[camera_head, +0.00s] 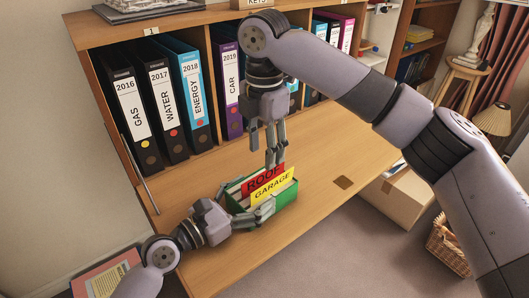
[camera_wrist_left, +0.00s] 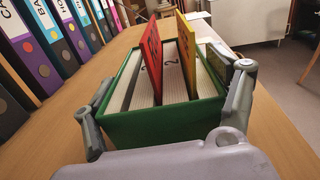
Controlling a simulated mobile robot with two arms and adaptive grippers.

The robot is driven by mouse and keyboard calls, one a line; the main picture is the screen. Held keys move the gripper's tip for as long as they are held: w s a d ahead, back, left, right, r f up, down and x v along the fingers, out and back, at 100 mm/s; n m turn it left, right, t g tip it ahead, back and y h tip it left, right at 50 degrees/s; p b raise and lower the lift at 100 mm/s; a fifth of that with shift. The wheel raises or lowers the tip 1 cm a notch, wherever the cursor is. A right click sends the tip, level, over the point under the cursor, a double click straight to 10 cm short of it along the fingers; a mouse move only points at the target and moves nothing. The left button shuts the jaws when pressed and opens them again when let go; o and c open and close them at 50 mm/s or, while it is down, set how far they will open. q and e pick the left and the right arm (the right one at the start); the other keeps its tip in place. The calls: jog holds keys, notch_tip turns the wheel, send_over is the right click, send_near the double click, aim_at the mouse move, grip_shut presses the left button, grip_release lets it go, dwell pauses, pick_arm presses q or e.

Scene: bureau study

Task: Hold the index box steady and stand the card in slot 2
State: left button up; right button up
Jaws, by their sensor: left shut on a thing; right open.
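The green index box (camera_head: 285,197) sits on the wooden desk, with pale dividers inside; it also shows in the left wrist view (camera_wrist_left: 150,130). My left gripper (camera_head: 246,200) is shut on the box, one finger along each side. A red card (camera_head: 262,181) reading ROOF and a yellow card (camera_head: 273,187) reading GARAGE stand upright in the box. In the left wrist view a divider marked 2 (camera_wrist_left: 171,68) shows between the red card (camera_wrist_left: 152,60) and the yellow card (camera_wrist_left: 187,52). My right gripper (camera_head: 275,163) is open, pointing down just above the red card's top edge.
Binders (camera_head: 160,105) stand in the shelf compartments behind the box. A cardboard box (camera_head: 398,196) and a wicker basket (camera_head: 447,245) are on the floor at right.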

jog(key=shift+r, duration=1.35)
pick_arm(q)
jog(key=o, duration=1.7)
